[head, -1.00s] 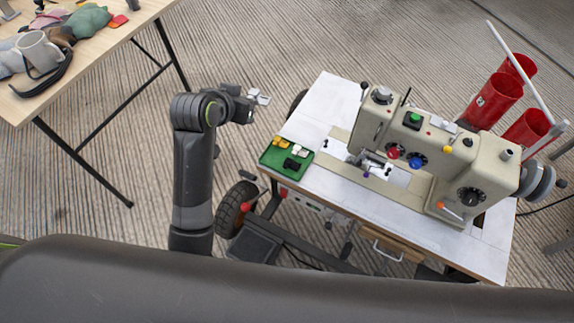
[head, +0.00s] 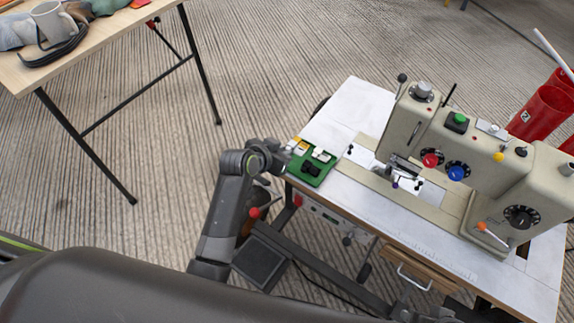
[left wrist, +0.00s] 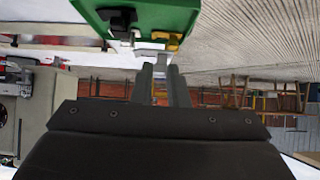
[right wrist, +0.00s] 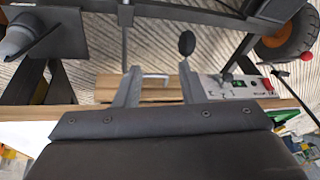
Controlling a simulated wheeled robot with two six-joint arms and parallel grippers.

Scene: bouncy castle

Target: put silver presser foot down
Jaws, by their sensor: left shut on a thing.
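My left gripper (head: 289,147) is at the far left edge of the green tray (head: 309,180), on the left end of the sewing table. In the left wrist view my left gripper (left wrist: 160,70) is shut on a small silver presser foot (left wrist: 160,58), held close to the tray (left wrist: 182,8), which appears upside down. Black, yellow and pale pieces sit on the tray. Whether the silver foot touches the tray is not clear. My right gripper (right wrist: 157,82) is open and empty, facing the table's front with its drawer handle.
The cream sewing machine (head: 420,120) stands on the white table (head: 345,110) right of the tray. Red cones (head: 540,112) stand behind it. A wooden table (head: 100,45) with a mug (head: 52,22) is at the far left. Open floor lies between the tables.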

